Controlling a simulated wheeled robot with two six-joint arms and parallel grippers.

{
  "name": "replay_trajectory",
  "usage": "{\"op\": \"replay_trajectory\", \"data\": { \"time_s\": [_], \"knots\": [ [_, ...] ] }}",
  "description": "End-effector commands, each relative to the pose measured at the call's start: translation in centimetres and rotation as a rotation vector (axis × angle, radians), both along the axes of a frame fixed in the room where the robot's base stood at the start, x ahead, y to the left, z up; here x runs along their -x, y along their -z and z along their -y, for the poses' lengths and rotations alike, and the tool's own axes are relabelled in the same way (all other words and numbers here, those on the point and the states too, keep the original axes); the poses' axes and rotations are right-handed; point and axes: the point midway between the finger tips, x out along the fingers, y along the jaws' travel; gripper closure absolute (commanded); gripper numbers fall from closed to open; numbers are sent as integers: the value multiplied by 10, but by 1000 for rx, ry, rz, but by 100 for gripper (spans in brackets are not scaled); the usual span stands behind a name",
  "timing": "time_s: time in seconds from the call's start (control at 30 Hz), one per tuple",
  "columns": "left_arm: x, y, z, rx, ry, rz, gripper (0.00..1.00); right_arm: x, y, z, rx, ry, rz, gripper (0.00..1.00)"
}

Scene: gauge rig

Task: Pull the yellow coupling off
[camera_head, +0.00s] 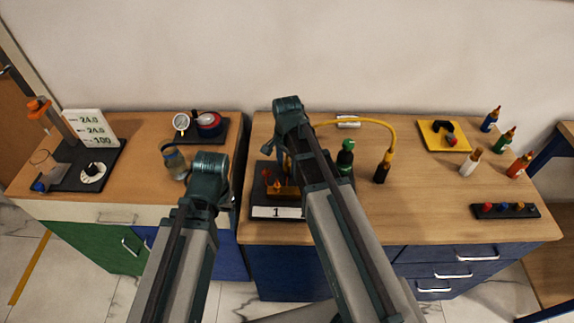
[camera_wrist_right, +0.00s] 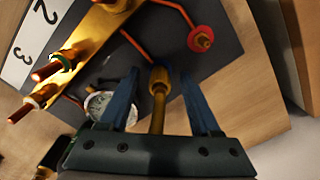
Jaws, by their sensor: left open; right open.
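The yellow coupling (camera_wrist_right: 158,80) is a knurled brass-yellow fitting with a yellow stem running toward my right gripper (camera_wrist_right: 160,77). That gripper's blue fingers are open on either side of the coupling, with gaps visible. In the head view my right arm hides the coupling. The rig (camera_head: 275,212), labelled 1, shows partly beneath that arm. A yellow hose (camera_head: 365,121) arches from behind the arm to a dark-bodied fitting (camera_head: 382,170).
A glass jar (camera_head: 174,163) is near the left gripper.

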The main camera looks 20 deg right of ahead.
Motion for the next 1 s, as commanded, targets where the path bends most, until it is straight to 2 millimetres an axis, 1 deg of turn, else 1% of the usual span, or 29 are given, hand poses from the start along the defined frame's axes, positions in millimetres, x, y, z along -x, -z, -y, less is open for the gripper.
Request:
{"op": "replay_trajectory", "data": {
  "time_s": [0.07,0.17,0.2,0.27,0.4,0.43,0.57,0.6,0.73,0.77,1.0],
  "knots": [
    [0,0,0,0,0,0,28,0,0,0,0,0,0,36],
    [0,0,0,0,0,0,28,0,0,0,0,0,0,52],
    [0,0,0,0,0,0,28,0,0,0,0,0,0,59],
    [0,0,0,0,0,0,28,0,0,0,0,0,0,70],
    [0,0,0,0,0,0,28,0,0,0,0,0,0,95],
    [0,0,0,0,0,0,28,0,0,0,0,0,0,100],
    [0,0,0,0,0,0,28,0,0,0,0,0,0,100],
    [0,0,0,0,0,0,28,0,0,0,0,0,0,73],
    [0,0,0,0,0,0,28,0,0,0,0,0,0,96],
    [0,0,0,0,0,0,28,0,0,0,0,0,0,100],
    [0,0,0,0,0,0,28,0,0,0,0,0,0,100]
  ]
}}
